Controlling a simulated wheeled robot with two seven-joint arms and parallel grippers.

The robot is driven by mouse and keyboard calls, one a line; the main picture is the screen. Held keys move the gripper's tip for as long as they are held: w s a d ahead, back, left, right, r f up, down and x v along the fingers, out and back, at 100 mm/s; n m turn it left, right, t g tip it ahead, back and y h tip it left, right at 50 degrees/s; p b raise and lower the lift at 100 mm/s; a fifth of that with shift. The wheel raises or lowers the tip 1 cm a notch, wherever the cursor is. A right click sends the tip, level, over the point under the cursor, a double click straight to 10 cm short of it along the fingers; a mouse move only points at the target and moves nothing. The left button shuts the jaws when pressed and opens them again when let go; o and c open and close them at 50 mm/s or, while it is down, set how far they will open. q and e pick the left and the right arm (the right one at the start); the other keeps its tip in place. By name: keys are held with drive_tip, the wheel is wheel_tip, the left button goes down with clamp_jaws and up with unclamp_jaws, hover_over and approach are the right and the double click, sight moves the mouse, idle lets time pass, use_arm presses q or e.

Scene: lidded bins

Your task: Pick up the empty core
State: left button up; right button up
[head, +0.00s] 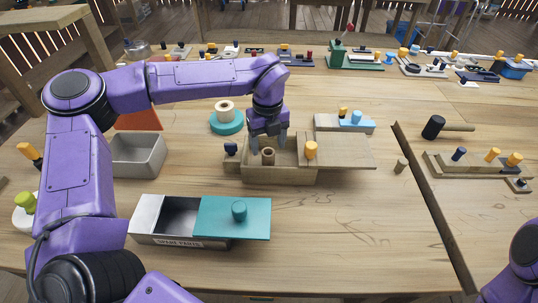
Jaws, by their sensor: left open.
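The empty core (268,158) is a small brown tube standing upright inside the wooden bin (278,177), near the middle of its opening. The bin's wooden lid (345,152), with an orange knob (311,150), is slid to the right, leaving the left part open. My left gripper (269,146) points down over the opening. Its fingers are apart, just above the core and to either side of it in the picture. Contact between fingers and core cannot be told. My right gripper is out of view; only part of that arm shows at bottom right.
A spool on a teal base (226,124) stands behind left. A grey open tray (138,154) is at left. A grey bin with a teal sliding lid (233,219) is in front. A mallet (434,127) lies at right. The front right tabletop is clear.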

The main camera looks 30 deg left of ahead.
sight(268, 152)
use_arm(q)
drive_tip(key=f, duration=0.3)
drive_tip(key=f+p, duration=0.1)
drive_tip(key=shift+w+a+f, duration=0.2)
drive_tip(key=shift+w+f, duration=0.05)
drive_tip(key=c, duration=1)
drive_tip(key=shift+c, duration=0.2)
